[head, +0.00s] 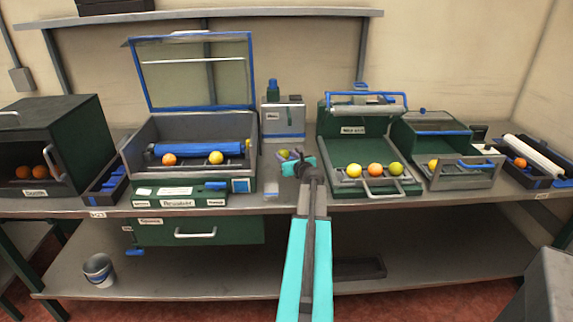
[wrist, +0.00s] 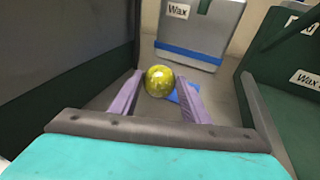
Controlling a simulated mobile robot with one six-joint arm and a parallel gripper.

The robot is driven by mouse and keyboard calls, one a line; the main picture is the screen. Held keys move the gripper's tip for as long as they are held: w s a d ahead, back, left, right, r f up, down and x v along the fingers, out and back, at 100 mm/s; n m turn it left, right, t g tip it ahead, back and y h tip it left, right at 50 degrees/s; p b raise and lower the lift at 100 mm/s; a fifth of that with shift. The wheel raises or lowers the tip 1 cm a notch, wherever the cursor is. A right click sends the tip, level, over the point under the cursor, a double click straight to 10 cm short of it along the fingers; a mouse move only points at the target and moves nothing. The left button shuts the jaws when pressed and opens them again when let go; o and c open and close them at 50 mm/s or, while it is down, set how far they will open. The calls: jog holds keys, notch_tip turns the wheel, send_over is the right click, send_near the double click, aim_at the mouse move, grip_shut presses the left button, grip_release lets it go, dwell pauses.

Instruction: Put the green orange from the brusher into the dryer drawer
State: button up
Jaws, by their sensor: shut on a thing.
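My gripper (wrist: 158,88) is shut on the green orange (wrist: 158,78), which looks yellow-green and glossy between its two purple fingers in the wrist view. In the head view the gripper (head: 290,157) is above the bench, between the open-lidded machine and the wax unit, and the fruit is mostly hidden. The open-lidded machine (head: 185,190) has a blue roller and holds an orange fruit and a yellow one; it may be the brusher.
The wax unit (head: 352,118) stands right of my gripper, with several fruits in its front tray. A grey box labelled Wax (wrist: 195,32) stands behind the held fruit. A dark green box (head: 60,140) with oranges is far left. A blue-and-black tray (head: 545,178) is far right.

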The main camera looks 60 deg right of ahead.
jog(key=shift+f+b, duration=1)
jog(key=shift+f, duration=0.45)
jog(key=shift+f, duration=0.15)
jog(key=o, duration=1.1)
jog(key=shift+r, duration=0.2)
jog(key=shift+b+v, duration=0.4)
jog(key=shift+v, duration=5.6)
jog(key=shift+c, duration=0.3)
